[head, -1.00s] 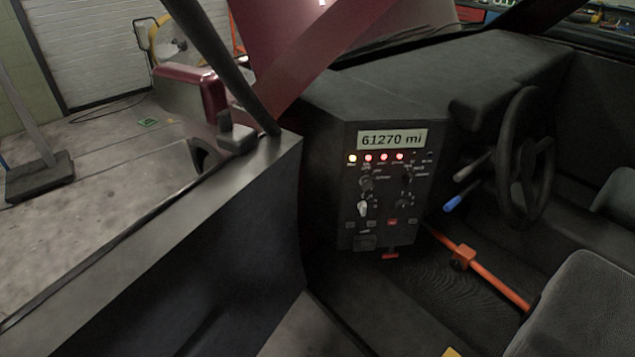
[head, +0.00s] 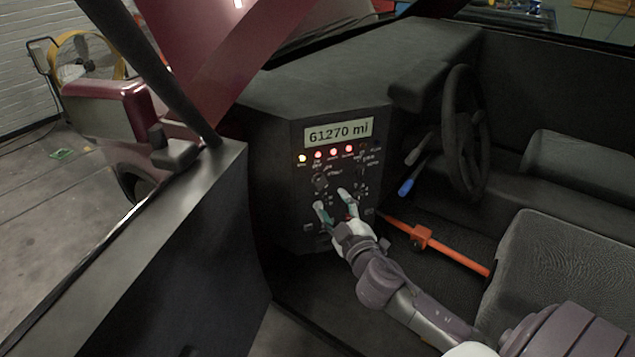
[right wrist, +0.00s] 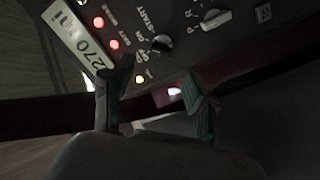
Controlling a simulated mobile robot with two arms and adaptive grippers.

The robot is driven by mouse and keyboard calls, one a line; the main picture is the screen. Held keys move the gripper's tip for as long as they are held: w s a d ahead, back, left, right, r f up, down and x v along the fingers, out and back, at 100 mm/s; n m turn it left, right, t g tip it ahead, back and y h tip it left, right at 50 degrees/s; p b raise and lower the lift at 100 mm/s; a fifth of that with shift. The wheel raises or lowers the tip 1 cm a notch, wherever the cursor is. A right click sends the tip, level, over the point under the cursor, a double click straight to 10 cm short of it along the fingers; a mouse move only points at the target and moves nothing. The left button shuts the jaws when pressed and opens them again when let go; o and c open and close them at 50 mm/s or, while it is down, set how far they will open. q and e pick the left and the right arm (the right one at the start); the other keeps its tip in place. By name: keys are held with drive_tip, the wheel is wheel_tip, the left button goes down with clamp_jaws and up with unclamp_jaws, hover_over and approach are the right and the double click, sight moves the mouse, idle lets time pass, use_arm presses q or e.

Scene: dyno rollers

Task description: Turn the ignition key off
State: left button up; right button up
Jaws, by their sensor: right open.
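The ignition switch (head: 320,181) is a small dark knob on the black dashboard panel (head: 283,225), below the row of lamps. In the right wrist view the ignition switch (right wrist: 161,43) sits beside OFF, ON and START lettering; I cannot tell which mark it points at. My right gripper (head: 331,200) is open in front of the panel, its fingertips just below the switch in the head view. In the right wrist view the open fingers (right wrist: 158,85) appear apart from the knob, with nothing between them. My left gripper is out of view.
The display (head: 339,132) reads 61270 mi, with one yellowish and several red lamps lit. A white-topped selector (right wrist: 213,20) is near the switch. The steering wheel (head: 463,130) and blue-tipped lever (head: 406,187) are right. An orange bar (head: 450,249) crosses the footwell; the open door (head: 190,225) stands left.

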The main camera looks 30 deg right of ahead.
sight(318, 178)
drive_tip(key=x, duration=0.9)
drive_tip(key=shift+w+p, duration=0.1)
drive_tip(key=shift+p, duration=0.2)
drive_tip(key=c, duration=1.1)
drive_tip(key=shift+o, duration=0.2)
drive_tip(key=shift+n, duration=0.5)
drive_tip(key=n+p, duration=0.1)
drive_tip(key=n, duration=0.2)
drive_tip(key=shift+r+n, duration=0.1)
drive_tip(key=shift+n, duration=0.2)
drive_tip(key=shift+w+n+p, duration=0.1)
drive_tip(key=shift+n+p, duration=0.25)
drive_tip(key=shift+n, duration=1.85)
